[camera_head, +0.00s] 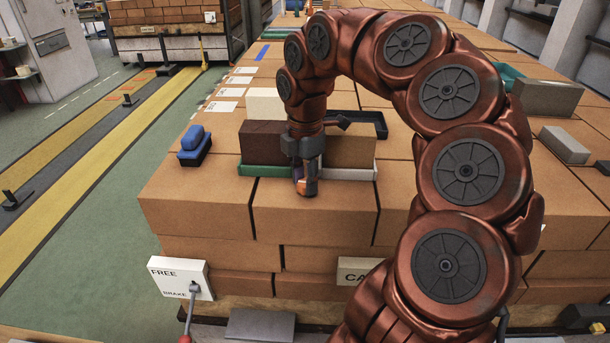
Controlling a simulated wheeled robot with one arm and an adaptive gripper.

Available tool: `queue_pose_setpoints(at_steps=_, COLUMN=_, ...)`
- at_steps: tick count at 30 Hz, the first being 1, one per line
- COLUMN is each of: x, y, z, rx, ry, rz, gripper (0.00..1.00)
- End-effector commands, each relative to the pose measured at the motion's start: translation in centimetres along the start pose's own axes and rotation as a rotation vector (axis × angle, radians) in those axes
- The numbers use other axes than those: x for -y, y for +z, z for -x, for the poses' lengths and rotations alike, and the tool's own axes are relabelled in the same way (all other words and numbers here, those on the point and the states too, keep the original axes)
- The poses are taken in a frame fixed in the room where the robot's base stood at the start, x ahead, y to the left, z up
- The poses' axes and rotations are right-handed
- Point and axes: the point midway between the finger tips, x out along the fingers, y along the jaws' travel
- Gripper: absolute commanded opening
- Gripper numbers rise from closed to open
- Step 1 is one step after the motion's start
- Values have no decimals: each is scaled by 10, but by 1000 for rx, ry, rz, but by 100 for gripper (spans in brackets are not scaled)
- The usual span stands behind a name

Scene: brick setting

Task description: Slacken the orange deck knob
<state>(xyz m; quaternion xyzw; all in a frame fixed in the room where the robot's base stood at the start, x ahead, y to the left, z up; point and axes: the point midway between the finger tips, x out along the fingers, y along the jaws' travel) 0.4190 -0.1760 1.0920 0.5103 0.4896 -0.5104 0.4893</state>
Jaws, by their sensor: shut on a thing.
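My gripper (305,187) points straight down at the front edge of the brick deck (210,187), in front of a green tray and a white tray. Its fingers are shut on the orange deck knob (311,184). Only a small orange patch of the knob shows between and beside the dark fingers; the rest is hidden by them. I cannot tell how far the knob is turned.
Close behind my gripper are a dark brick (261,142), a tan brick (352,150), the green tray (262,171) and the white tray (350,174). A blue-topped block (195,141) sits to the left. A FREE/BRAKE plate (181,277) with a lever is below left.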

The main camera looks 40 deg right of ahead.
Motion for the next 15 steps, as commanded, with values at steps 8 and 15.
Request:
queue_pose_setpoints(at_steps=8, x=0, y=1, z=0, rx=3, ry=1, rz=56, gripper=3)
queue_pose_setpoints(at_steps=15, x=0, y=1, z=0, rx=3, ry=1, rz=61, gripper=3)
